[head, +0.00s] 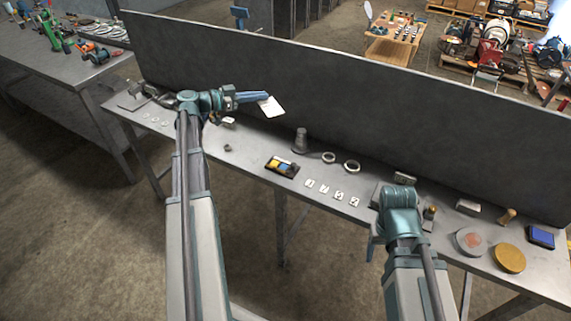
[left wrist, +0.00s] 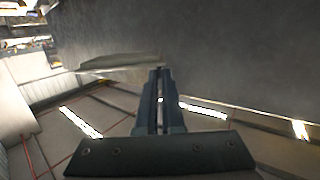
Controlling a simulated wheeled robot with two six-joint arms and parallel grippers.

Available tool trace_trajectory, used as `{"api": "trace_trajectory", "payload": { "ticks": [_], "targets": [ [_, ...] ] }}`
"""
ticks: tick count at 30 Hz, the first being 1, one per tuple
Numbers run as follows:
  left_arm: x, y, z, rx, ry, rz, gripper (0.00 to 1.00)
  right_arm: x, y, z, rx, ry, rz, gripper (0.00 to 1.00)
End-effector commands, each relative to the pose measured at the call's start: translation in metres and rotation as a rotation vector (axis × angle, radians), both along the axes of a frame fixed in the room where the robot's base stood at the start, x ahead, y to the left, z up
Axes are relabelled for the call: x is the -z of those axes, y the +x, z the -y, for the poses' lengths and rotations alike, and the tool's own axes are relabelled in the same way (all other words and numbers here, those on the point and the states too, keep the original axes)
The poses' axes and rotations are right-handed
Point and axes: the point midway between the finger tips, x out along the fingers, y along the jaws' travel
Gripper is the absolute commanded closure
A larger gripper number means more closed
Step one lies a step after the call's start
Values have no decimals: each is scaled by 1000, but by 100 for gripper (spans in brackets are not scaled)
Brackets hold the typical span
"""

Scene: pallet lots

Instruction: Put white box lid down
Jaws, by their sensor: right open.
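The white box lid (head: 272,107) is a small white plate, tilted, at the tips of my left gripper (head: 262,98), raised above the left part of the grey table (head: 240,160). The left fingers are closed on its edge. In the left wrist view my left gripper (left wrist: 160,88) shows its fingers close together with a thin pale strip between them; the lid cannot be clearly made out there. My right gripper (head: 374,244) is at the table's front edge on the right, largely hidden by its own arm, and holds nothing that I can see.
A tall dark panel (head: 330,110) runs along the table's back. A black tray (head: 283,167), a grey cylinder (head: 300,141), rings (head: 351,167), small white tags (head: 325,188), round discs (head: 509,258) and a blue pad (head: 541,237) stand on the table. Bare tabletop lies below the lid.

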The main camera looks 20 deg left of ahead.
Motion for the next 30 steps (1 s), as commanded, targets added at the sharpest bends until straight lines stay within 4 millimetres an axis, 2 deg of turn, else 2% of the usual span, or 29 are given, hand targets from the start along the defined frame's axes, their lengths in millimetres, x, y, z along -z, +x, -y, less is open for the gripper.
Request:
{"api": "trace_trajectory", "payload": {
  "ticks": [5, 9, 15, 19, 30],
  "targets": [
    [43, 7, 5, -119, 2, -12, 100, 41, 0, 0, 0, 0, 0, 38],
    [83, 16, 2, -290, 4, -19, 100, 79, 0, 0, -1, 0, 0, 38],
    [120, 19, -9, -497, 2, -13, 100, 118, 0, 0, -1, 0, 0, 38],
    [131, 18, -14, -579, -1, -5, 100, 130, 0, 0, -1, 0, 0, 38],
    [139, 19, -19, -622, -2, 0, 100, 139, 0, 0, -1, 0, 0, 38]
  ]
}}
